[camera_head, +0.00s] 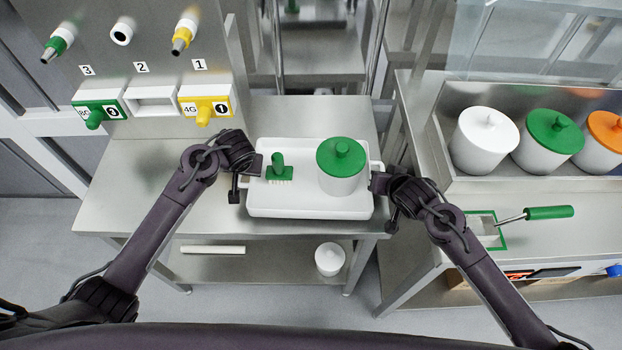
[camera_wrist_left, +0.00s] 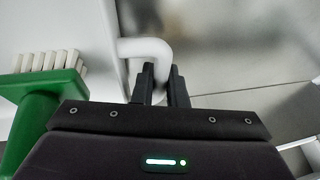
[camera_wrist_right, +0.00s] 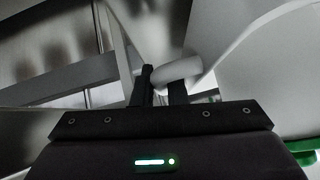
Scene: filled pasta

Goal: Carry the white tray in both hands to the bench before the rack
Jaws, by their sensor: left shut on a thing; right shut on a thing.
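The white tray (camera_head: 300,207) is at or just above the steel bench (camera_head: 145,185) in the middle of the head view; I cannot tell whether it touches. On it are a white pot with a green lid (camera_head: 341,168) and a green brush (camera_head: 279,170). My left gripper (camera_head: 250,170) is shut on the tray's left handle, a white loop that shows in the left wrist view (camera_wrist_left: 147,47). My right gripper (camera_head: 376,180) is shut on the right handle, seen in the right wrist view (camera_wrist_right: 176,75).
Behind the bench at left stands a steel panel with numbered nozzles and a green nozzle holder (camera_head: 100,112) and a yellow one (camera_head: 205,108). A right counter (camera_head: 560,235) holds lidded pots and a green-handled tool (camera_head: 548,212). A small white pot (camera_head: 330,259) sits on the lower shelf.

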